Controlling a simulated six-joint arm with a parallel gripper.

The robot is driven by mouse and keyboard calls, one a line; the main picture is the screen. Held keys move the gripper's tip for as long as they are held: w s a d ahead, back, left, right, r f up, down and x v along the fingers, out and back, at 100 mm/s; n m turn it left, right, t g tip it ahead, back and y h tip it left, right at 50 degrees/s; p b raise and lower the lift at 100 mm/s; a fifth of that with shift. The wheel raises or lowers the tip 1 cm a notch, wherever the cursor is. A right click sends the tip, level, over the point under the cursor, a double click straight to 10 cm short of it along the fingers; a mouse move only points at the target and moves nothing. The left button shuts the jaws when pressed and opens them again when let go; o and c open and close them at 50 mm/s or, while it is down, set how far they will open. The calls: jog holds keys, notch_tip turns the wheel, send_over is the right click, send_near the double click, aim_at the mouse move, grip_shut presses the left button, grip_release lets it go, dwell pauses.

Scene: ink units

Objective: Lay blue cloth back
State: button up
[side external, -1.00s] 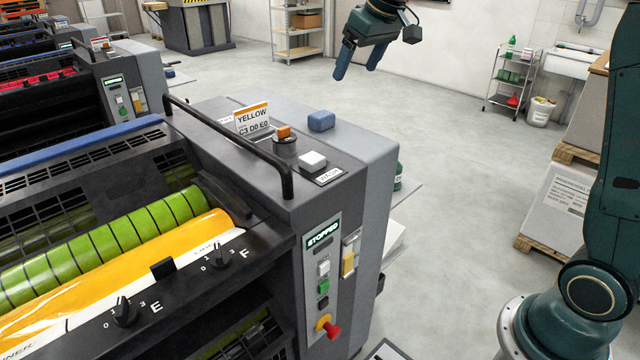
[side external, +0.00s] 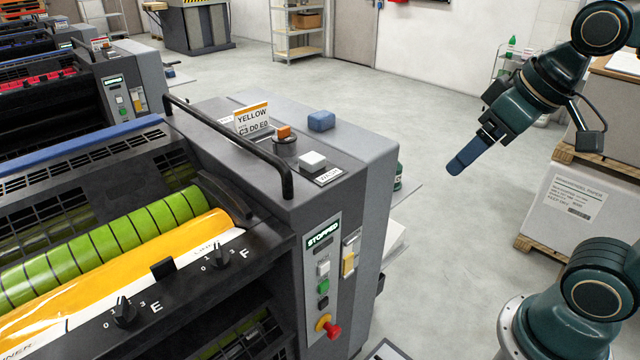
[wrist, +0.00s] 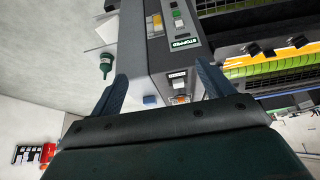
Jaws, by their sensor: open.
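The blue cloth (side external: 321,121) is a small folded block lying on the grey top of the yellow ink unit, near its far edge. It also shows in the wrist view (wrist: 150,99), between my fingers but farther off. My gripper (side external: 458,166) hangs in the air right of the unit, apart from the cloth, tilted down and left. In the side view its fingers overlap; in the wrist view (wrist: 161,72) they stand wide apart with nothing between them.
A white block (side external: 312,160), an orange-topped knob (side external: 283,133) and the YELLOW sign (side external: 252,119) stand near the cloth. A black handrail (side external: 230,140) runs along the unit's top. A green bottle (wrist: 106,63) stands beside the unit. A pallet stack (side external: 572,205) is at right.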

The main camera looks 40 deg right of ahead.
jog(key=s+f, duration=0.2)
jog(key=s, duration=0.1)
jog(key=shift+s+f, duration=0.2)
jog(key=shift+f, duration=0.1)
dwell(0.6)
